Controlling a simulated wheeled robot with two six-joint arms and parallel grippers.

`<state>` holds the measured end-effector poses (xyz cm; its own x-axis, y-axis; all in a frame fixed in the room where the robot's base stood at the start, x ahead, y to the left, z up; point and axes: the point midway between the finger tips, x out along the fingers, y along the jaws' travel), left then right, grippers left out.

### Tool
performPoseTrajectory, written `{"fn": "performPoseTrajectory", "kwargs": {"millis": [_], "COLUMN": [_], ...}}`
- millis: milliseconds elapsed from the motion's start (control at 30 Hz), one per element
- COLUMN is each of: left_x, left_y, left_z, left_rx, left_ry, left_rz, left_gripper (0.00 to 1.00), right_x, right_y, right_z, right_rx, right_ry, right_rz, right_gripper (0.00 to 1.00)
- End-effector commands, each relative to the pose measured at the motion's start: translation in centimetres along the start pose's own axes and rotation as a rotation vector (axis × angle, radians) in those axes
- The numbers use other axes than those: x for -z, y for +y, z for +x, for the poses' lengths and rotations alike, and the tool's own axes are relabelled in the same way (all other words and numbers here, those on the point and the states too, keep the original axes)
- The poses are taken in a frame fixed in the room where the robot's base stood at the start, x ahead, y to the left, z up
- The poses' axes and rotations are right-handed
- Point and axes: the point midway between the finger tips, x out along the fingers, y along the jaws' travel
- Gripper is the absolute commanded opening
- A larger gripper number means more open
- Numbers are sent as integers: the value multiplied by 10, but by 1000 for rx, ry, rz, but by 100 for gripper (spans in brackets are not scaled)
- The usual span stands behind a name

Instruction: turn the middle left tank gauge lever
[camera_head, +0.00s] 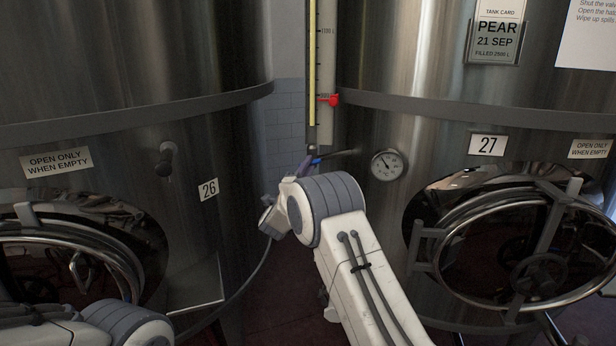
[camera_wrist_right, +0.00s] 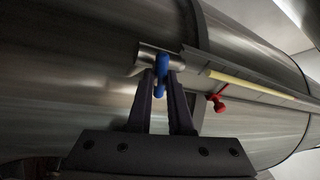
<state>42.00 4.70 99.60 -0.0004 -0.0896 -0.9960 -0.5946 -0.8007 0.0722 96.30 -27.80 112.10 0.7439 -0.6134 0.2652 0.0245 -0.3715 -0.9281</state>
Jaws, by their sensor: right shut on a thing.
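The tank gauge (camera_head: 312,70) is an upright tube with a yellow column and a scale, at the side of the tank marked 27. Its blue lever (camera_head: 315,161) shows as a small patch at the foot, mostly hidden by my right wrist. In the right wrist view the blue lever (camera_wrist_right: 161,70) sits between the fingers of my right gripper (camera_wrist_right: 163,86), which are shut on it. A metal valve body (camera_wrist_right: 150,61) lies just behind it. My left gripper is out of view; part of my left arm shows at the lower left.
A red marker (camera_head: 328,99) sits on the gauge scale, and shows near the right finger in the wrist view (camera_wrist_right: 217,102). A round dial (camera_head: 387,165) is right of the gauge. Tank 26 (camera_head: 130,60) stands left, with a hatch and a small tap (camera_head: 166,160). Tank 27's hatch wheel (camera_head: 530,262) juts out at right.

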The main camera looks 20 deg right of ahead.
Motion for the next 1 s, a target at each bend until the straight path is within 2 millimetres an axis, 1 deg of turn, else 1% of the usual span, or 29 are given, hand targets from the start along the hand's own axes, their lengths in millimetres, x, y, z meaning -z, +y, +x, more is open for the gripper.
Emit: {"fn": "performPoseTrajectory", "kwargs": {"millis": [33,400,700,1000], "left_x": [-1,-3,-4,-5], "left_y": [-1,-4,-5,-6], "left_z": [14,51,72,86], "left_rx": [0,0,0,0], "left_ry": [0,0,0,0], "left_rz": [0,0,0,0], "left_gripper": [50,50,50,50], "right_x": [-1,0,2,3], "right_y": [7,7,6,5], "right_z": [-2,-2,-1,0], "right_rx": [12,103,176,247], "right_ry": [-9,-79,-136,-189], "right_rz": [-44,-378,-648,-906], "right_gripper": [0,0,0,0]}}
